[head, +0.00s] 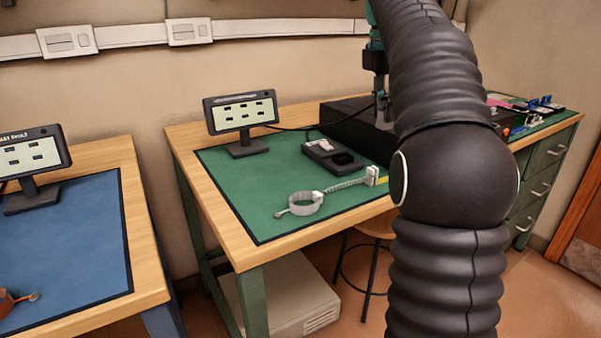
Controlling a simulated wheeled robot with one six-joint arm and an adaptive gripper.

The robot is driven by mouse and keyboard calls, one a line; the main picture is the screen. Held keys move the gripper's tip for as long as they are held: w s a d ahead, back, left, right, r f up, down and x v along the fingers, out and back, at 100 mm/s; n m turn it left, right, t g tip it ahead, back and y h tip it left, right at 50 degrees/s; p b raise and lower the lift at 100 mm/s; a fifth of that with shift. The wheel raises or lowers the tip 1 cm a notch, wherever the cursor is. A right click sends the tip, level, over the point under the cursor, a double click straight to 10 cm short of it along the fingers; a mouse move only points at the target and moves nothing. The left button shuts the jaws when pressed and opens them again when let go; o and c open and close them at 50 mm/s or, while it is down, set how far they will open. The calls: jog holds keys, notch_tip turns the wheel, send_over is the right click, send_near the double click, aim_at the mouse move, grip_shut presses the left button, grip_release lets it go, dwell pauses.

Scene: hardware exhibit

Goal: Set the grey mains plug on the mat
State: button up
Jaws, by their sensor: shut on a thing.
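I cannot make out the grey mains plug for certain. A green mat (240,185) covers the top of the middle wooden bench, and a blue mat (75,240) covers the left bench. My dark ribbed arm fills the right of the view and hides part of the middle bench. My gripper is out of view, so what it holds does not show. On the green mat lies a pale grey ring-shaped thing (305,204) with a ribbed strip running right to a small whitish block (372,175).
A black two-part tray (331,155) holds a pale thing in its left compartment. A small display (241,112) stands at the mat's back left. A teal and black machine (376,58) stands behind my arm. A stool (378,228) is below the bench. The mat's left part is clear.

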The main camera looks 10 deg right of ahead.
jog(key=shift+n, duration=0.5)
jog(key=w+a+f, duration=0.1)
jog(key=a+f, duration=0.1)
jog(key=a, duration=0.3)
jog(key=w+a+f+b, duration=0.1)
jog(key=w+a+f, duration=0.1)
jog(key=a, duration=0.3)
jog(key=w+a+f, duration=0.2)
jog(key=a+f, duration=0.1)
jog(key=a, duration=0.3)
jog(key=shift+w+f, duration=0.2)
jog(key=shift+f, duration=0.15)
jog(key=shift+f+b, duration=0.9)
jog(key=shift+f, duration=1.1)
jog(key=shift+f, duration=0.1)
jog(key=o, duration=0.8)
jog(key=shift+o, duration=0.2)
notch_tip(320, 180, up, 12)
jog(key=a+p, duration=0.1)
jog(key=p, duration=0.1)
jog(key=shift+s+a+p, duration=0.25)
jog(key=shift+p, duration=0.15)
